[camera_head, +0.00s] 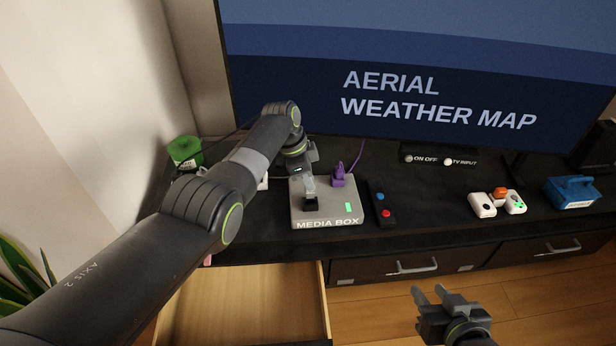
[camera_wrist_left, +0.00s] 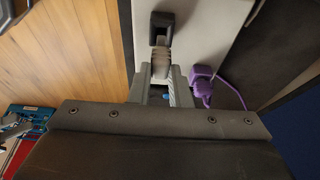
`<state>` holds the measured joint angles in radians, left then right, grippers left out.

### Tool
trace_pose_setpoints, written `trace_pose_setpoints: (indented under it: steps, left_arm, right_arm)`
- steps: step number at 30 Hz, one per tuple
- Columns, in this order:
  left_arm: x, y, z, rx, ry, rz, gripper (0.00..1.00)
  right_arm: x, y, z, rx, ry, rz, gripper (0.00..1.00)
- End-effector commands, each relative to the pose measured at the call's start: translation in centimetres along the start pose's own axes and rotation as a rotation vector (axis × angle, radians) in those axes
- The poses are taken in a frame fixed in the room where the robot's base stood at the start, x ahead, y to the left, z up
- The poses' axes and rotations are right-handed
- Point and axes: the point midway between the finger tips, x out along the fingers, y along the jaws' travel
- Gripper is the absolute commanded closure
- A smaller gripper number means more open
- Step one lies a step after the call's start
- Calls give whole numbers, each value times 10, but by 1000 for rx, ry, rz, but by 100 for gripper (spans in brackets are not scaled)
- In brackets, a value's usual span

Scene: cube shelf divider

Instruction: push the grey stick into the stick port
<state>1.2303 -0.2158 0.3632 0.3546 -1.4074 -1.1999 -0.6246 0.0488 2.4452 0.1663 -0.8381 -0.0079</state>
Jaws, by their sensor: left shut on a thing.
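The grey media box (camera_head: 336,213) stands on the dark TV bench; its pale top also shows in the left wrist view (camera_wrist_left: 209,40). A black port-like piece (camera_head: 311,206) is on its top, seen in the wrist view (camera_wrist_left: 161,20) as a black frame. My left gripper (camera_head: 309,180) is over the box, shut on the grey stick (camera_wrist_left: 158,58). The stick's far end meets the black piece; how deep it sits I cannot tell. The left fingers also show in the wrist view (camera_wrist_left: 160,90). My right gripper (camera_head: 433,293) is open and empty over the floor.
A purple plug (camera_head: 339,178) with a cable stands on the box, close right of my left gripper. A black remote (camera_head: 381,203), white controllers (camera_head: 482,205) and a blue box (camera_head: 573,192) are further right. A drawer (camera_head: 245,305) is open below. A green object (camera_head: 185,152) is at left.

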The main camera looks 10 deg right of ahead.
Motion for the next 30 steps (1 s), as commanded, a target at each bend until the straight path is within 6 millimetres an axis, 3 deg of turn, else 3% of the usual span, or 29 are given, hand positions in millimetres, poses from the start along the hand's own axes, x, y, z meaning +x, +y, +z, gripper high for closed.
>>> trace_pose_setpoints:
  steps: [30]
  left_arm:
    - [9,0,2,0,0,0,100]
  right_arm:
    - [4,1,7,0,-2,0,64]
